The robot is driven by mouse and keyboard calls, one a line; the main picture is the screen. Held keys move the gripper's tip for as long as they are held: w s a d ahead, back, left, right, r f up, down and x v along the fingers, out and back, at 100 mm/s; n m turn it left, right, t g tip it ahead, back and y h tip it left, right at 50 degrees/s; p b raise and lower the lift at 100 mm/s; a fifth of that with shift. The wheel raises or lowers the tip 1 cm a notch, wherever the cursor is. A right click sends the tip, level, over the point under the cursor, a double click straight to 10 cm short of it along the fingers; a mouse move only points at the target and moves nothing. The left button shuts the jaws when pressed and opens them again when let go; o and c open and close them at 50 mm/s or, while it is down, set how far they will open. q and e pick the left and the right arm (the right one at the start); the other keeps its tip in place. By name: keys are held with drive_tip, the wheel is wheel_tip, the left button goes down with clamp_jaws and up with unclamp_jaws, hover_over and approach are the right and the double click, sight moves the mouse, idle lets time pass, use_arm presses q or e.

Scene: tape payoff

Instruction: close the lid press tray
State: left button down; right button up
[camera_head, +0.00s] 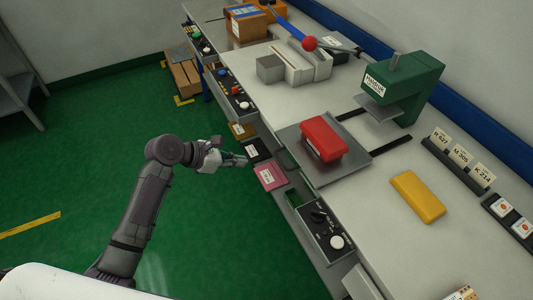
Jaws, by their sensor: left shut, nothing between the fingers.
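The grey press tray (356,152) is slid out toward the front edge of the bench, in front of the green press (425,85). A red box with a white label (325,136) sits on the tray. Two dark rails (391,147) run from the tray toward the press. My left gripper (244,161) is shut and empty, in front of the bench and left of the tray, apart from it. The label boxes beside the gripper are close to its fingertips; contact cannot be told. My right gripper is out of view.
A pink box (270,177) and a black box (258,150) sit at the bench front near my gripper. A control panel with a white knob (337,242) is below the tray.

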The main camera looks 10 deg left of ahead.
use_arm(q)
drive_tip(key=w+d+f+p, duration=0.1)
drive_tip(key=w+d+f, duration=0.2)
drive_tip(key=w+d, duration=0.2)
drive_tip(key=shift+d, duration=0.95)
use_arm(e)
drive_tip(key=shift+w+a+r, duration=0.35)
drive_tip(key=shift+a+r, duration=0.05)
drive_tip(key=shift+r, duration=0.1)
use_arm(q)
drive_tip(key=shift+w, duration=0.1)
